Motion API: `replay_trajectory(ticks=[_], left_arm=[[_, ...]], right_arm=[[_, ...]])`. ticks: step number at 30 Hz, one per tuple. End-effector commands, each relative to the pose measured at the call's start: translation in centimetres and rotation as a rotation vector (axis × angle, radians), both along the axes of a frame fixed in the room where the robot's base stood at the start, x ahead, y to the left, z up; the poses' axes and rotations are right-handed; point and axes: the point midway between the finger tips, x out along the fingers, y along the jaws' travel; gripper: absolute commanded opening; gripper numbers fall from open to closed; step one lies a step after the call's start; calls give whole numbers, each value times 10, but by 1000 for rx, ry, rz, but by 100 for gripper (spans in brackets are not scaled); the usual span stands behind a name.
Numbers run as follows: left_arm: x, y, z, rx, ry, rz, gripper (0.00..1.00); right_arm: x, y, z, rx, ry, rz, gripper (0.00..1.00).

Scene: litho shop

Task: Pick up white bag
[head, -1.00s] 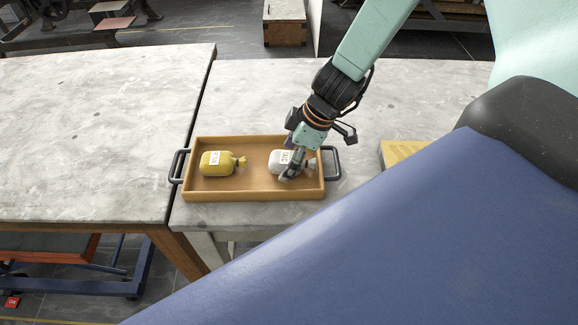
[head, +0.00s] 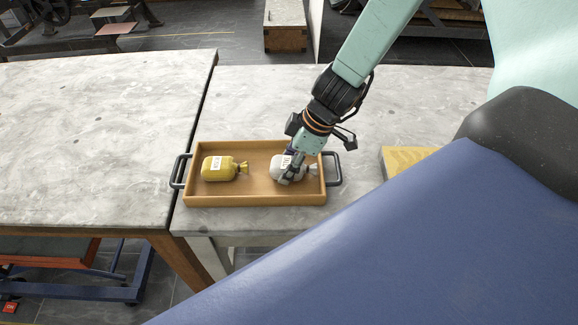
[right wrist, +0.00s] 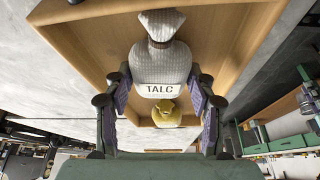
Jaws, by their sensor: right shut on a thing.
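The white bag (head: 283,169), labelled TALC, lies in the right part of the wooden tray (head: 250,201). In the right wrist view the white bag (right wrist: 160,68) sits between the two fingers, its tied neck toward the top. My right gripper (head: 292,173) reaches down into the tray and is shut on the bag; it also shows in the right wrist view (right wrist: 160,100). Its fingers hide part of the bag in the head view. I cannot tell whether the bag is off the tray floor. My left gripper is not in view.
A yellow bag (head: 220,168) with a white label lies in the tray's left part. The tray has dark handles at both ends and stands on a grey stone-topped table (head: 240,105). A light wooden block (head: 405,160) is to its right. The left table (head: 95,135) is bare.

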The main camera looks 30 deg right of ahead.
Motion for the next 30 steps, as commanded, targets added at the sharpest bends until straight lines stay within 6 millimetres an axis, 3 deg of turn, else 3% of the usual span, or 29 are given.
replay_trajectory(ticks=[11,30], left_arm=[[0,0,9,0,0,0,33],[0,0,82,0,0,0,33]], right_arm=[[0,0,9,-1,-1,0,23],[0,0,89,0,0,0,23]])
